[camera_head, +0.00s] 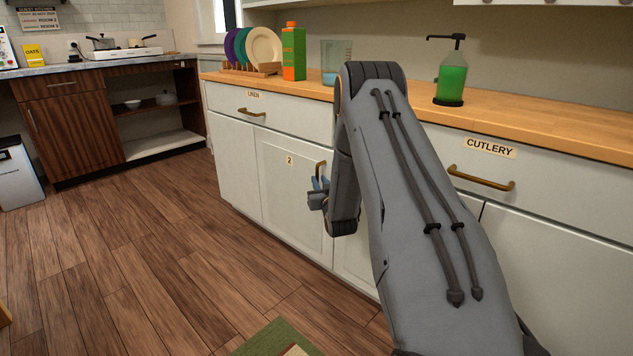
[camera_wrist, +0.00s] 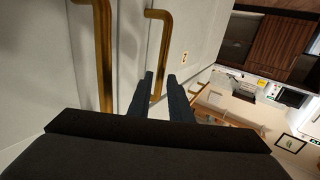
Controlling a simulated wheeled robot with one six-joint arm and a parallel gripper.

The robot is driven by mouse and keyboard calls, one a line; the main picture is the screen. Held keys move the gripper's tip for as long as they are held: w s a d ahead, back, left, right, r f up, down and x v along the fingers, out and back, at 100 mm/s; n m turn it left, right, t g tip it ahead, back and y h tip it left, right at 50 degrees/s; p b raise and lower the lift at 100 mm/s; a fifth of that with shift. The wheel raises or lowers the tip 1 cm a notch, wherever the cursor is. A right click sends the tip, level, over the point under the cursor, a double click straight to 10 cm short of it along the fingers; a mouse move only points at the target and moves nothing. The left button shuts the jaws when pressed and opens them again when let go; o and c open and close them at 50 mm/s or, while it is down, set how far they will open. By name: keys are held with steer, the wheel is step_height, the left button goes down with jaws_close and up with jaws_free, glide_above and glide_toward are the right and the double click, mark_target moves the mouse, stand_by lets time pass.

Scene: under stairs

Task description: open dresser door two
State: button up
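Door two (camera_head: 283,212) is a white lower dresser door marked "2". It looks shut. Its brass handle (camera_head: 320,168) stands near its right edge, partly hidden by my gripper (camera_head: 318,190). In the wrist view the same handle (camera_wrist: 162,45) runs upright in line with the gap between my gripper's fingers (camera_wrist: 162,77). The "2" label (camera_wrist: 184,57) is to its right. The two dark fingers are apart, with the handle's lower end showing between them. I cannot tell whether either finger touches it.
A second brass handle (camera_wrist: 103,50) stands close to the left in the wrist view. Drawers LINEN (camera_head: 270,117) and CUTLERY (camera_head: 530,190) are shut above. A counter (camera_head: 400,97) holds plates, a carton, a beaker and a green soap bottle (camera_head: 451,78). Wood floor (camera_head: 170,260) before the door is clear.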

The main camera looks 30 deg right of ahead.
mark_target(318, 178)
steer(key=shift+b+x, duration=0.45)
steer(key=shift+x, duration=1.5)
jaws_close()
